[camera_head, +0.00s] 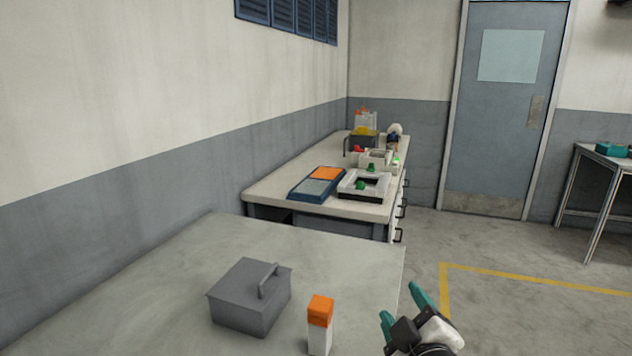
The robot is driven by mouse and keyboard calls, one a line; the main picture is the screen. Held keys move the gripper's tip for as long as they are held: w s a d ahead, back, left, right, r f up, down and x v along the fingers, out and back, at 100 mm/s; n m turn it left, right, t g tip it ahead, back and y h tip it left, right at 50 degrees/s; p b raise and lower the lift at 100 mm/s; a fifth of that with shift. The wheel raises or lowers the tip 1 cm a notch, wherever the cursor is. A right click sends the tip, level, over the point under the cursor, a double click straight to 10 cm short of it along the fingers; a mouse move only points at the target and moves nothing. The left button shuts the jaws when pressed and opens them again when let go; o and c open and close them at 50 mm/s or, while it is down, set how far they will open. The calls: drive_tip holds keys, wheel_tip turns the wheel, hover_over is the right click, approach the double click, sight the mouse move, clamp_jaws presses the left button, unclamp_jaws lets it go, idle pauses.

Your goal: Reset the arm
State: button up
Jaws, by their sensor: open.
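My gripper (401,303) is at the lower right of the head view, just beyond the right edge of the near table. Its two teal fingers are spread apart with nothing between them. A grey lidded box (248,303) with a handle on top stands on the near table, to the left of the gripper. A small upright block, white below and orange on top (320,312), stands between the box and the gripper. The gripper touches neither of them. Most of my arm is out of the picture.
The near table (190,270) has bare room at its back and left. A farther bench (270,185) holds a blue and orange tray (318,184), a white frame (365,190) and several small items. Open floor (500,320) lies right, before a grey door (495,110). Another table (607,160) stands far right.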

drive_tip(key=s+d+f+m+g+h, duration=0.1)
drive_tip(key=s+d+f+m+g, duration=0.25)
drive_tip(key=s+f, duration=0.45)
drive_tip(key=s+d+f+m+g, duration=0.35)
drive_tip(key=s+f, duration=0.25)
drive_tip(key=f, duration=0.5)
drive_tip(key=s+d+f+m+g, duration=0.2)
drive_tip(key=s+d+f+g, duration=0.1)
drive_tip(key=s, duration=0.8)
drive_tip(key=s+d+f+m+g+p, duration=0.1)
drive_tip(key=s+d+f+g, duration=0.2)
drive_tip(key=s, duration=0.8)
wheel_tip(320, 180, down, 3)
drive_tip(key=shift+r+m+g, duration=0.1)
drive_tip(key=shift+m+g, duration=0.3)
drive_tip(key=shift+g, duration=0.8)
